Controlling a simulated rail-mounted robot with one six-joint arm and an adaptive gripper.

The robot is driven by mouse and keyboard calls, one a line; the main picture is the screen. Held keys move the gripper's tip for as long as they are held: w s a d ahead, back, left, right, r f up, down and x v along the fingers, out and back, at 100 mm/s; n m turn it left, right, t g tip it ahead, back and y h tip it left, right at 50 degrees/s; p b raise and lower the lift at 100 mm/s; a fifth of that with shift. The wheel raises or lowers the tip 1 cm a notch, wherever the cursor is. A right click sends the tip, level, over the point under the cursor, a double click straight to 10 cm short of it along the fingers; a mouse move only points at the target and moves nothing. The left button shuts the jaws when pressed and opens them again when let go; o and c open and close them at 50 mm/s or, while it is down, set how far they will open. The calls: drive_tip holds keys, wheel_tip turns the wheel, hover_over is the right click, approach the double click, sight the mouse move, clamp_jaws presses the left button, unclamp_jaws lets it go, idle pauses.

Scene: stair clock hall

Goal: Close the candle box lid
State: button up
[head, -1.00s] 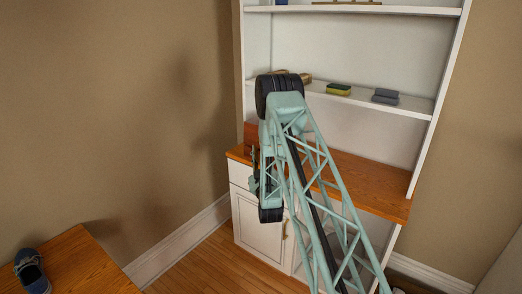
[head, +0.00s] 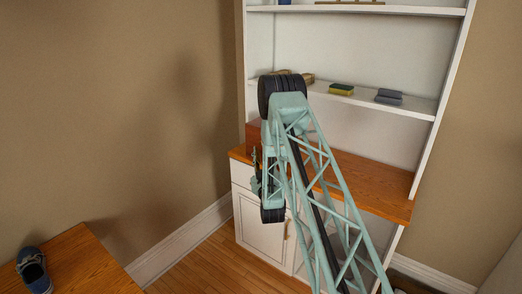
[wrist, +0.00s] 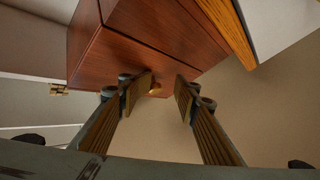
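The candle box (wrist: 135,45) is a reddish-brown wooden box that fills the upper middle of the wrist view, seen tilted and very close. A seam runs across it, but I cannot tell how far its lid stands open. In the head view a bit of the box (head: 252,134) shows on the counter, mostly hidden by my arm. My gripper (wrist: 163,92) is open, its fingers on either side of the knob in the picture; contact is unclear.
The wooden counter (head: 375,197) tops a white cabinet (head: 262,222) with shelves above. A yellow-green block (head: 341,88) and a grey-blue block (head: 389,96) lie on the middle shelf. A table (head: 85,262) with a blue shoe (head: 33,269) stands at lower left.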

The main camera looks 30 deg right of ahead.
drive_tip(key=shift+d+f, duration=0.15)
drive_tip(key=shift+f, duration=0.05)
drive_tip(key=v, duration=0.7)
drive_tip(key=shift+s+a+r, duration=0.15)
drive_tip(key=shift+a+r, duration=0.1)
drive_tip(key=shift+a, duration=0.15)
